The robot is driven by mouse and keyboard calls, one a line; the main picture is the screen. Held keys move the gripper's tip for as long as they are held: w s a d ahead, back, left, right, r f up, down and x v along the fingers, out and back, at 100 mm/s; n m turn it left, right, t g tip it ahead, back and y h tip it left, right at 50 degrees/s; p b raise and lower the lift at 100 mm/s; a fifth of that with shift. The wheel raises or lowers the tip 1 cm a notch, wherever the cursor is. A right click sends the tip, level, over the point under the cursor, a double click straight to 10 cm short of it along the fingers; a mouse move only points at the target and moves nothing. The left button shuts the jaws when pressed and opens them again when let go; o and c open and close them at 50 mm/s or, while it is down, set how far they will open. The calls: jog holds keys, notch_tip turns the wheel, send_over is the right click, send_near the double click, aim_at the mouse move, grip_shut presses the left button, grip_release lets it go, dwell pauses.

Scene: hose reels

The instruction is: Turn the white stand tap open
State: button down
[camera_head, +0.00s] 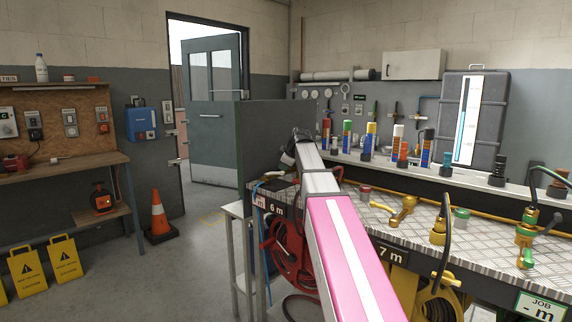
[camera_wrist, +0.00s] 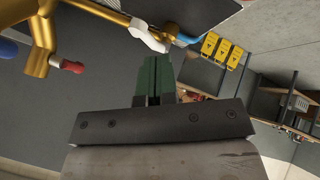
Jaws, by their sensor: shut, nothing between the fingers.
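My gripper shows in the wrist view (camera_wrist: 157,62) with its two green fingers shut together and nothing between them. A white lever handle (camera_wrist: 148,36), which looks like that of the white stand tap, sits on a brass pipe just beyond the fingertips. Its lower end is very close to them; I cannot tell whether they touch. In the head view my arm reaches over the left end of the bench, and the white tap cannot be made out there.
A brass fitting (camera_wrist: 42,50) with a red-ended handle (camera_wrist: 71,67) is at upper left in the wrist view. The bench (camera_head: 480,205) carries brass taps (camera_head: 403,211) and a green-handled tap (camera_head: 526,236). A red hose reel (camera_head: 285,245) hangs below.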

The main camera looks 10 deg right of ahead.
jog(key=shift+x, duration=2.85)
jog(key=shift+d, duration=0.1)
jog(key=shift+w+d+n+g+y, duration=0.25)
jog(key=shift+w+n+y, duration=0.25)
jog(key=shift+n, duration=0.25)
jog(key=shift+w+d+n+g+y, duration=0.3)
jog(key=shift+w+n+y, duration=0.15)
jog(key=shift+n, duration=0.3)
jog(key=shift+w+d, duration=0.15)
jog(key=shift+w, duration=0.65)
jog(key=shift+w+d, duration=0.15)
jog(key=shift+w, duration=0.75)
